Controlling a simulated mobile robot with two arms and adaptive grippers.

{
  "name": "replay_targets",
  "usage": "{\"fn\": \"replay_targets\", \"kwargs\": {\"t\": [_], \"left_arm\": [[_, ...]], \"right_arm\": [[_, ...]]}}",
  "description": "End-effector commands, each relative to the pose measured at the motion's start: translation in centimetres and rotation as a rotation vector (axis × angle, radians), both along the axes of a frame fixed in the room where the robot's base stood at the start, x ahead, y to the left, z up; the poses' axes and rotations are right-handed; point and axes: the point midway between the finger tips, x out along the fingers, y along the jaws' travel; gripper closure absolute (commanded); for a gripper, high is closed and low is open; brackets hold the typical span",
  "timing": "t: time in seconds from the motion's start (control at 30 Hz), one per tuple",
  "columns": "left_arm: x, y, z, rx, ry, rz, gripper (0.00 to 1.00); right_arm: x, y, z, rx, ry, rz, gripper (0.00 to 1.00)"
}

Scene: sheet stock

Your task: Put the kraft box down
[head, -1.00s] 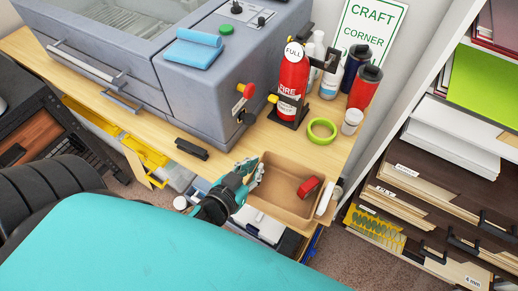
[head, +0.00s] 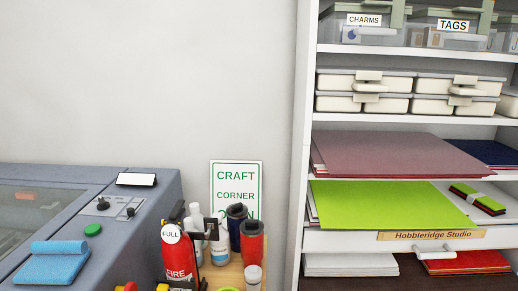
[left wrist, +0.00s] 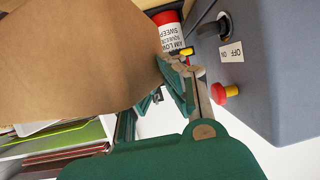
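The brown kraft box (left wrist: 80,50) fills the upper left of the left wrist view, close to the camera. Only part of its outside shows; its inside and base are hidden. My left gripper (left wrist: 180,82), with green and grey fingers, is at the box's edge and looks shut on its wall. The fingertips are partly covered by the box. The box and both grippers are outside the head view. My right gripper is in neither view.
The red fire extinguisher (head: 181,250) stands beside the grey machine (head: 150,215), with bottles (head: 236,228) close by. The machine's red knob (left wrist: 231,91) is near my left fingers. The white shelf unit (head: 305,150) holds paper and boxes at right.

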Motion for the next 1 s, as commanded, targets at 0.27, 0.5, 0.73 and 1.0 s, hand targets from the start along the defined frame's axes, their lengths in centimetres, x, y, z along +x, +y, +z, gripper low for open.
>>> {"fn": "replay_targets", "kwargs": {"t": [0.27, 0.5, 0.73, 1.0], "left_arm": [[5.0, -0.1, 4.2, 0.0, 0.002, -0.022, 1.0], [5.8, -0.4, 5.2, 0.001, 0.016, -0.037, 1.0], [5.8, -0.4, 5.1, 0.0, 0.016, -0.037, 1.0], [5.8, -0.3, 5.1, 0.006, 0.015, -0.038, 1.0]], "right_arm": [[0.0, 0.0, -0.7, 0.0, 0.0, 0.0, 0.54], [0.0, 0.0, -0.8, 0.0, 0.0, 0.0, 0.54], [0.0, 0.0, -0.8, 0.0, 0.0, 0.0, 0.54], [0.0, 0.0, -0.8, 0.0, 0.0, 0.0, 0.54]]}}
